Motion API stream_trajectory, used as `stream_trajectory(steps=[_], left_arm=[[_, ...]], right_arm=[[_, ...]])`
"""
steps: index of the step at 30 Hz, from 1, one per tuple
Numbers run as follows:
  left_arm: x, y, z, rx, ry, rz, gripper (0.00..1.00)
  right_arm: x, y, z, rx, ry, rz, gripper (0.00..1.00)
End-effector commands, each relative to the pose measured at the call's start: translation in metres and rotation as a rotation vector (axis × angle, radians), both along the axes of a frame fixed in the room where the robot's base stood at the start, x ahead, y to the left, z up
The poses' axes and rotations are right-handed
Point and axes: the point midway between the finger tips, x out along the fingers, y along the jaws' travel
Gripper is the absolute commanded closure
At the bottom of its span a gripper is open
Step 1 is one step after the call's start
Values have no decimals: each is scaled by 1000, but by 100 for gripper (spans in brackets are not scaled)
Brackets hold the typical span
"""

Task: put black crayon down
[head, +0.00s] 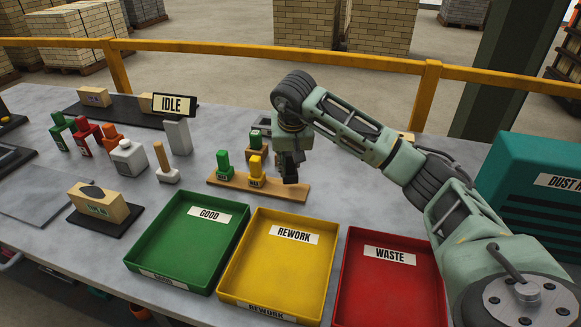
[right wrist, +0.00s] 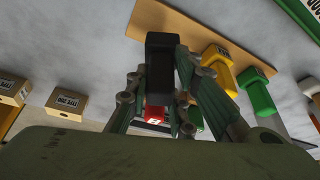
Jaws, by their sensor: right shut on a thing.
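The black crayon (right wrist: 160,62) is between the fingers of my right gripper (right wrist: 166,92). In the head view, my right gripper (head: 290,155) is over the right part of the wooden crayon board (head: 292,190), right of the yellow crayon (head: 256,168). The green crayon (head: 224,164) stands left of the yellow one. Both also show in the right wrist view, the yellow (right wrist: 222,65) and the green (right wrist: 257,92). I cannot tell whether the black crayon touches the board. My left gripper is out of view.
Green GOOD (head: 172,262), yellow REWORK (head: 230,270) and red WASTE (head: 390,290) trays lie in front of the board. A teal dust bin (head: 530,165) is at right.

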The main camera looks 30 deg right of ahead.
Motion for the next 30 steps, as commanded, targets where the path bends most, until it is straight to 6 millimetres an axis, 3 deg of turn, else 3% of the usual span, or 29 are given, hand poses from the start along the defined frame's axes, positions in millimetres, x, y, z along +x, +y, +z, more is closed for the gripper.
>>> stream_trajectory(steps=[6, 18, 19, 25, 30], left_arm=[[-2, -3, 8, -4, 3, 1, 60], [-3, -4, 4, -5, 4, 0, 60], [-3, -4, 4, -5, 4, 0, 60], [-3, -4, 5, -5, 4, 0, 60], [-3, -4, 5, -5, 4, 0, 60]], right_arm=[[-1, 0, -29, 0, 3, 1, 100], [-1, 0, -35, 0, 0, 0, 100], [-1, 0, -35, 0, 0, 0, 78], [-1, 0, -35, 0, 1, 0, 61], [-1, 0, -35, 0, 1, 0, 60]])
